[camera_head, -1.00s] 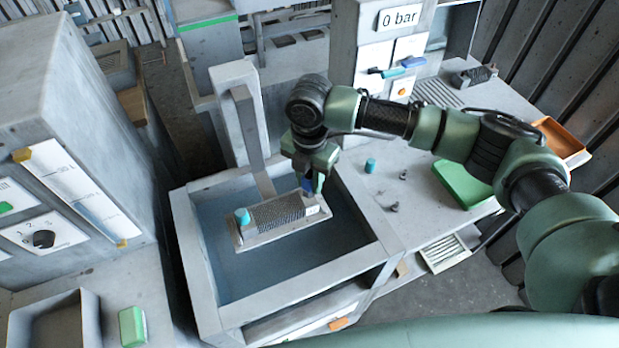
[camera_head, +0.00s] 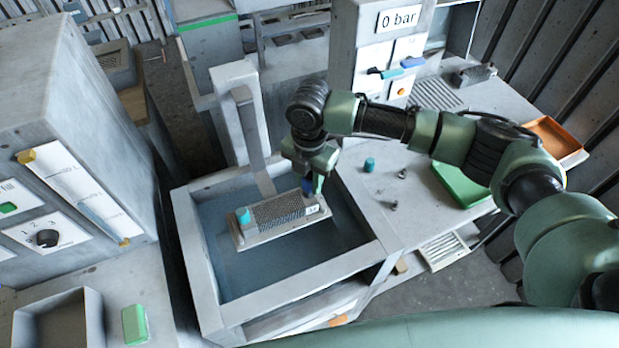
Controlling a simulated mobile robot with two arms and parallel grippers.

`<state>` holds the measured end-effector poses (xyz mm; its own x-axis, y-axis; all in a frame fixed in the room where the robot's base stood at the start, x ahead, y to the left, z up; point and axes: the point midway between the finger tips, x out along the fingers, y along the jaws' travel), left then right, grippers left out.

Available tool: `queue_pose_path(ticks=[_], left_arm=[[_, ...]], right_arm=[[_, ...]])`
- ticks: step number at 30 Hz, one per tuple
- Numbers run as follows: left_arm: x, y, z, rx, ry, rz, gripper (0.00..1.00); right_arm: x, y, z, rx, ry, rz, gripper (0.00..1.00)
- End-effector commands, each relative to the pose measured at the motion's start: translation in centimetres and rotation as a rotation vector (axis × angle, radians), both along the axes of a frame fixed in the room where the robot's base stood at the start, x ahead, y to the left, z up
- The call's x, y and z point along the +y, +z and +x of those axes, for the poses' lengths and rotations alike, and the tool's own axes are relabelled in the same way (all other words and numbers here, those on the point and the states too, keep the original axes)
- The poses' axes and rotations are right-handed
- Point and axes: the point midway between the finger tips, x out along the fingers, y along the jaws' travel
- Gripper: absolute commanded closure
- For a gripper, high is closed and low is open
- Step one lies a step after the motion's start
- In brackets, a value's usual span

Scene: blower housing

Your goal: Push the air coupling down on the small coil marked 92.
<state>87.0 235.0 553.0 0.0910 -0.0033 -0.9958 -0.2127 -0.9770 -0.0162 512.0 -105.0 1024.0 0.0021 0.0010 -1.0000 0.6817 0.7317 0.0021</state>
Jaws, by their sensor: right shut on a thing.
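The small coil (camera_head: 280,212) is a finned block lying on a pale platform above the water in the grey tank (camera_head: 205,265). A white label with a small dark mark is at its right end, too small to read surely. A teal cap (camera_head: 242,215) sits at its left end. My right gripper (camera_head: 311,188) points down at the coil's right end. It is shut on a blue piece, seemingly the air coupling (camera_head: 307,187), mostly hidden by the fingers. I cannot tell whether the coupling is seated on the coil. My left gripper is not in view.
A panel reads "0 bar" (camera_head: 399,18), with blue and teal handles below it. On the right bench are a loose teal cap (camera_head: 370,165), small dark fittings, a green tray (camera_head: 462,186) and an orange tray (camera_head: 553,140). A control cabinet (camera_head: 60,190) stands left.

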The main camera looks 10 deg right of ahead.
Motion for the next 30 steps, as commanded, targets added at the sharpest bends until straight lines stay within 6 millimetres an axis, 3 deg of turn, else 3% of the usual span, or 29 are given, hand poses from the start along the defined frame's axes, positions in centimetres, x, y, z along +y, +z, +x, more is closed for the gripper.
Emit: queue_pose_path(ticks=[9, 10, 12, 23, 30], left_arm=[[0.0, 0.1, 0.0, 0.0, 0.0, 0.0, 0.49], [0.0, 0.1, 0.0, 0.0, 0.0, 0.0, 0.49], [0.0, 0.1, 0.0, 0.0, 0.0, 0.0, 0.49], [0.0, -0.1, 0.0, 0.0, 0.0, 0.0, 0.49], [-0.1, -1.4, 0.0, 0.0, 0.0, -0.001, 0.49]], right_arm=[[0.0, 0.0, 0.0, -0.001, 0.0, 0.001, 1.0], [0.0, 0.0, 0.0, -0.001, 0.0, 0.001, 0.68], [0.0, 0.0, 0.0, 0.0, 0.0, 0.0, 0.49], [0.0, 0.1, 0.0, 0.001, 0.0, 0.001, 0.48], [0.0, 3.3, 0.1, -0.003, 0.001, 0.002, 0.48]])
